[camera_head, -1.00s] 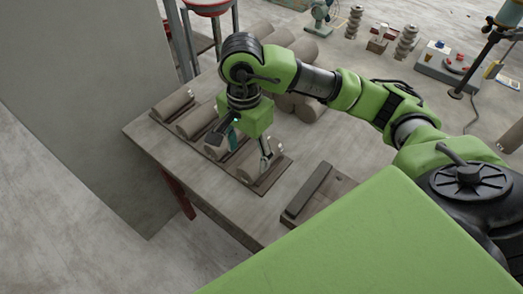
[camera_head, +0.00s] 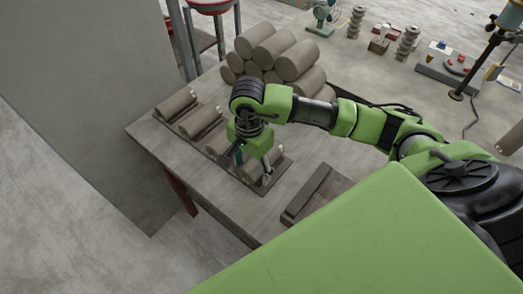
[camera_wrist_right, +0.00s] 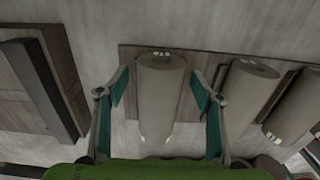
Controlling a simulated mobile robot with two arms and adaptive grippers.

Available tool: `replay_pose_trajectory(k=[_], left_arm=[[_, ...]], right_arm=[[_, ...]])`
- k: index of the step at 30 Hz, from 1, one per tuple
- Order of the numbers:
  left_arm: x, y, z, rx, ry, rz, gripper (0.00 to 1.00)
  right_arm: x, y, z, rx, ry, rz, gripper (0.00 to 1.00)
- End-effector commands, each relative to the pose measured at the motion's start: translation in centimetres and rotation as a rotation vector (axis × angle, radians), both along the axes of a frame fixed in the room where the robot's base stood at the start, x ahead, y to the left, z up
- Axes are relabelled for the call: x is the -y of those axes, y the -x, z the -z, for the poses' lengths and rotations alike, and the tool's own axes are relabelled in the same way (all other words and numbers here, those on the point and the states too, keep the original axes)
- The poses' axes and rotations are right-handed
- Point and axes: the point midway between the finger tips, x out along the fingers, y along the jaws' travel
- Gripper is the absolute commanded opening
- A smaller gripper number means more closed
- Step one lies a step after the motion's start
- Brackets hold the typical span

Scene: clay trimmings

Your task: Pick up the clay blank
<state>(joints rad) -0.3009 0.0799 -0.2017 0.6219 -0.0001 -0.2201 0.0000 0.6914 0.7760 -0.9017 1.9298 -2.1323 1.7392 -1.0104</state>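A grey-brown clay blank (camera_wrist_right: 162,98), a cylinder, lies on a board in the middle of the right wrist view. My right gripper (camera_wrist_right: 160,88) is open, with one teal-padded finger on each side of this blank. Gaps show between both pads and the clay. In the head view my right gripper (camera_head: 250,166) points down over the near end of the row of blanks. It hides most of the blank beneath it there. My left gripper is not in view.
Other blanks lie in the row, one (camera_head: 176,104) at its far end; a close neighbour (camera_wrist_right: 246,98) is right in the wrist view. More cylinders are stacked behind (camera_head: 294,60). A dark bar (camera_head: 307,192) lies on a board nearer me. Bare tabletop (camera_head: 200,170) borders the row.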

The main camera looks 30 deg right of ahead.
Motion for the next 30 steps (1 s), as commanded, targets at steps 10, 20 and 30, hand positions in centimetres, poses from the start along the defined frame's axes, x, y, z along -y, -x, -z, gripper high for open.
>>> replay_pose_trajectory(k=[10,20,30], left_arm=[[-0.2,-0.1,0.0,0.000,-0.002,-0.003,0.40],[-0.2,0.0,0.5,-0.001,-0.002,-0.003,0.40],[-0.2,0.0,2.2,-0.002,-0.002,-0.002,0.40]], right_arm=[[0.0,-0.1,-0.2,0.003,-0.001,0.001,0.01],[0.0,-0.2,-0.9,0.005,-0.001,0.001,0.01],[-0.7,3.1,-7.1,0.009,0.000,-0.005,0.01]])
